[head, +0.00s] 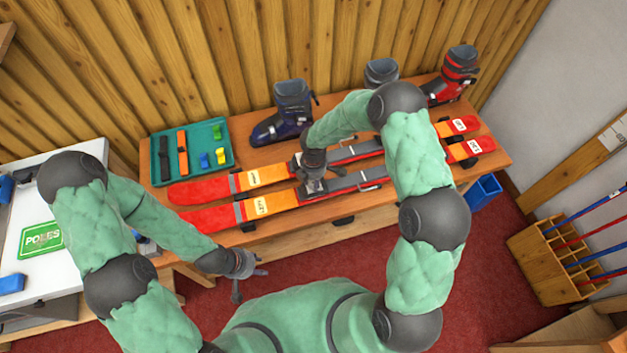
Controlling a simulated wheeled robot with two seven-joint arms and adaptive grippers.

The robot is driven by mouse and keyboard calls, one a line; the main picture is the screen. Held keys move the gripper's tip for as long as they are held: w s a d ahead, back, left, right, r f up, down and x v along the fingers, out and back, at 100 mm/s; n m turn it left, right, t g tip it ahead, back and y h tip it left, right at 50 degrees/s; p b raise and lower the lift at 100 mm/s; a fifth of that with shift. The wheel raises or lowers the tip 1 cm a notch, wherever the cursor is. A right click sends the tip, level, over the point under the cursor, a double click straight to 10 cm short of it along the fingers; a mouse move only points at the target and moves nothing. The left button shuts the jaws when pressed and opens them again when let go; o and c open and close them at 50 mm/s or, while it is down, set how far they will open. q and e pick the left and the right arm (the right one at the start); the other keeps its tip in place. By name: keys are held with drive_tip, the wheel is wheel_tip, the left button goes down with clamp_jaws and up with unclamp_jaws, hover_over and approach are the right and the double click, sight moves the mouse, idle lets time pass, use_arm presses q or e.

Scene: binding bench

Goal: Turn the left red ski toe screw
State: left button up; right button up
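Two red-orange skis lie side by side on the wooden bench: a near ski (212,217) and a far ski (206,187). Both carry white labels too small to read surely. My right gripper (314,184) points down at the metal toe piece of the near ski, at the front end of its dark binding (345,184). The toe screw is hidden under this gripper, and I cannot tell whether its fingers are open, shut or touching. My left gripper (250,283) is open and empty, in front of the bench edge, apart from the skis.
A green tray (228,163) with straps and small yellow and blue pieces sits at the bench's left. A dark blue boot (287,115), a grey boot (381,73) and a red boot (458,72) stand behind the skis. A blue bin (484,191) is beside the bench.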

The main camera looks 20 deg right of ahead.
idle(0.3)
wheel_tip(320, 180, up, 12)
idle(0.6)
idle(0.3)
